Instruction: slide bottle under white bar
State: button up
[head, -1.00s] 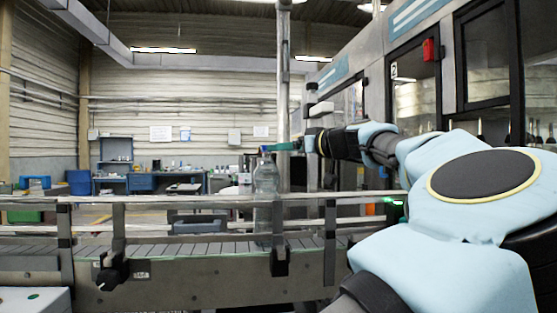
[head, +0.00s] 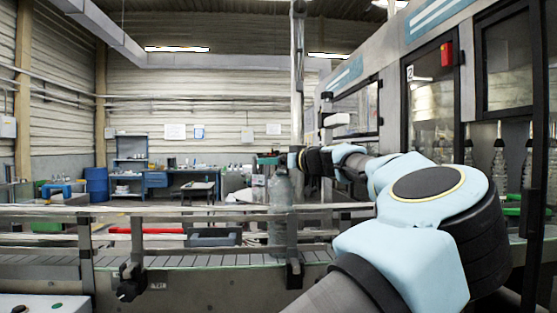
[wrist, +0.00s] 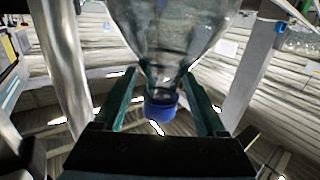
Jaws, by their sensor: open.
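A clear bottle (head: 279,212) stands upright on the conveyor behind the front guide rail. Its top is partly hidden by my wrist. In the wrist view its blue cap (wrist: 161,107) and tapering neck show between the two green fingers of my gripper (wrist: 160,85). The fingers are open, one on each side of the neck, with a gap visible near the cap. In the head view my gripper (head: 269,158) is small, at the bottle's top. A short white bar (head: 337,119) juts from a post to the right of the bottle, higher than its top.
Metal guide rails (head: 180,211) run along the conveyor (head: 190,261), with a black clamp (head: 293,272) in front of the bottle. A tall post (head: 297,80) rises behind my wrist. The labelling machine (head: 395,90) stands at right. The conveyor left of the bottle is clear.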

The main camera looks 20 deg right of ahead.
grip_shut()
dwell(0.6)
dwell(0.8)
jog(key=s+d+p, duration=0.2)
jog(key=d+p, duration=0.1)
jog(key=d, duration=0.5)
jog(key=s+d+p, duration=0.3)
jog(key=d, duration=0.5)
dwell(1.5)
dwell(0.5)
